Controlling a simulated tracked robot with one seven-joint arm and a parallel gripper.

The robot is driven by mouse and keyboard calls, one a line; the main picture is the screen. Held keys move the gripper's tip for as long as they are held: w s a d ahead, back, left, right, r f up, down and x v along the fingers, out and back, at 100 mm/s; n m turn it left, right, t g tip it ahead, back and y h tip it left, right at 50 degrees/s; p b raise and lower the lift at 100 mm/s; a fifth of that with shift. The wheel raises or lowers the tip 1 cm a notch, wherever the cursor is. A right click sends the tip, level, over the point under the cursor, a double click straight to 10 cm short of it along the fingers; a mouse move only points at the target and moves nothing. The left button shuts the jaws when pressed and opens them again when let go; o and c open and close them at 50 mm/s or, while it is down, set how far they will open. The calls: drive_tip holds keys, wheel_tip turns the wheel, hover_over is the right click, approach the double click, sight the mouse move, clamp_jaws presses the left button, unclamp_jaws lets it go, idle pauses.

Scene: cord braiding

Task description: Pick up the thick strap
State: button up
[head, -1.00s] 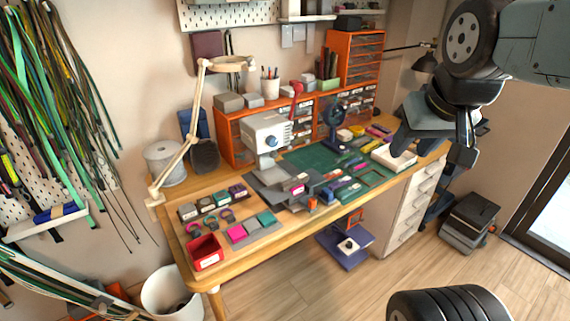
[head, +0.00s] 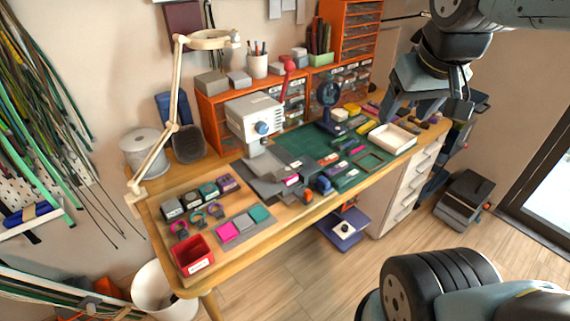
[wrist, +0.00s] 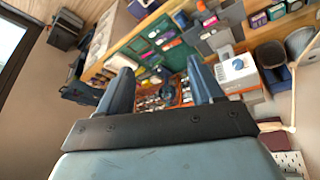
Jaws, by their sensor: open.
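Many straps and cords (head: 45,135) in green, yellow, brown and black hang in a bundle on the left wall in the head view. Some are wider green bands, but I cannot tell which one is the thick strap. My gripper (head: 425,112) is at the upper right in the head view, over the right end of the workbench and far from the hanging straps. In the wrist view my gripper (wrist: 160,68) has its two fingers wide apart with nothing between them. The hanging straps do not show in the wrist view.
The wooden workbench (head: 285,237) carries a white machine (head: 250,115), a lamp (head: 177,80), orange drawer units (head: 212,120), a red bin (head: 193,255) and a cream tray (head: 393,138).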

drive_tip(key=w+a+f+n+g+h, duration=0.35)
drive_tip(key=w+a+n, duration=0.2)
drive_tip(key=w, duration=0.35)
drive_tip(key=n+h, duration=0.6)
drive_tip(key=n, duration=0.5)
hover_over(286, 169)
drive_tip(key=s+a, duration=0.2)
drive_tip(key=s, duration=0.3)
wheel_tip(286, 169, down, 14)
drive_tip(key=a+f+n+t+h, duration=0.25)
drive_tip(key=a+f+n, duration=0.25)
drive_tip(key=a+f, duration=0.45)
drive_tip(key=shift+t+y, duration=0.4)
drive_tip(key=shift+y, duration=0.1)
drive_tip(key=x, duration=1.3)
drive_tip(key=shift+d, duration=0.2)
drive_tip(key=shift+c, duration=0.5)
drive_tip(key=c, duration=1.1)
